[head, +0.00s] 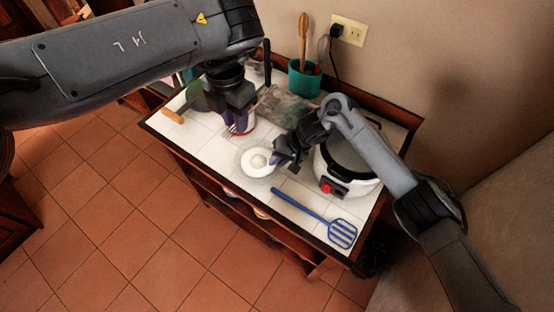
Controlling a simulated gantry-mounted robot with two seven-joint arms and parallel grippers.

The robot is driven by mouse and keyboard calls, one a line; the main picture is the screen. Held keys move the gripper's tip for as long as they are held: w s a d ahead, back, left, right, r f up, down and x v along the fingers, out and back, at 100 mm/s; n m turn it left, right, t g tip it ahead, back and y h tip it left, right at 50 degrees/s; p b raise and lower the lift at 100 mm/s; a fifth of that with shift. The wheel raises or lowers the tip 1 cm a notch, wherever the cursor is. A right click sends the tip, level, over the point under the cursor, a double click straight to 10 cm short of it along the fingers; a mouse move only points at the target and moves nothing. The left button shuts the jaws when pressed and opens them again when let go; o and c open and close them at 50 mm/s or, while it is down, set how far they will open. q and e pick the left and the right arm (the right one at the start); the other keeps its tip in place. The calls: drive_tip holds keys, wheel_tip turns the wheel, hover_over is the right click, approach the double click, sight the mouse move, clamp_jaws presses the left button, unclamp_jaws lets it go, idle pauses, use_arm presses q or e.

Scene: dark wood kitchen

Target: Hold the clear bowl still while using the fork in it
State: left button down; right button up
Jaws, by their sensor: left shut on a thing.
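The clear bowl (243,172) sits on the white tiled counter, with a round white thing inside it. My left gripper (236,122) is above and to the left of the bowl, shut on the fork (230,130). The fork's tines show just below the fingers, apart from the bowl; its handle is hidden by the gripper. My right gripper (278,160) is at the bowl's right rim, with its fingers pointing left. I cannot tell whether its fingers touch the rim or how far apart they are.
A white cooker (345,174) stands just right of my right gripper. A blue slotted turner (320,220) lies at the front right. A white container with a red rim (249,126) is behind my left gripper. A teal utensil pot (303,82) stands at the back.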

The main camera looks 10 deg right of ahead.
idle(0.3)
use_arm(q)
drive_tip(key=d+f+m+t+h, duration=0.1)
drive_tip(key=d+f+m+h, duration=0.15)
drive_tip(key=f, duration=0.55)
drive_tip(key=n+t+h, duration=0.3)
drive_tip(key=t+h, duration=0.1)
drive_tip(key=t, duration=0.2)
hover_over(257, 168)
wheel_tip(257, 168, down, 4)
drive_tip(key=shift+s+f, duration=0.1)
drive_tip(key=shift+f, duration=5.05)
